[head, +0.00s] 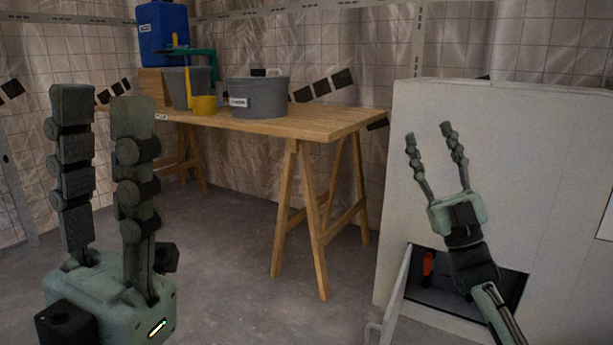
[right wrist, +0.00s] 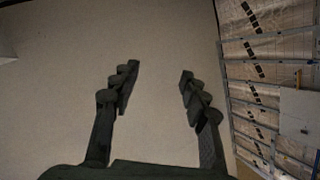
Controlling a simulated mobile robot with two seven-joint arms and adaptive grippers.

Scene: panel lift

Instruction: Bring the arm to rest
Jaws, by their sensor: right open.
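My right gripper (head: 436,132) is raised in front of the pale panel (head: 540,150) at the right of the head view. Its fingers are spread with nothing between them. In the right wrist view the same gripper (right wrist: 158,82) shows two parted, empty fingers against a plain pale surface. My left gripper (head: 102,95) stands upright and close at the left of the head view. Its two fingers are apart with nothing between them.
A low opening (head: 460,280) in the panel holds an orange-red item (head: 428,264). Bare floor (head: 225,250) lies between my left gripper and the table.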

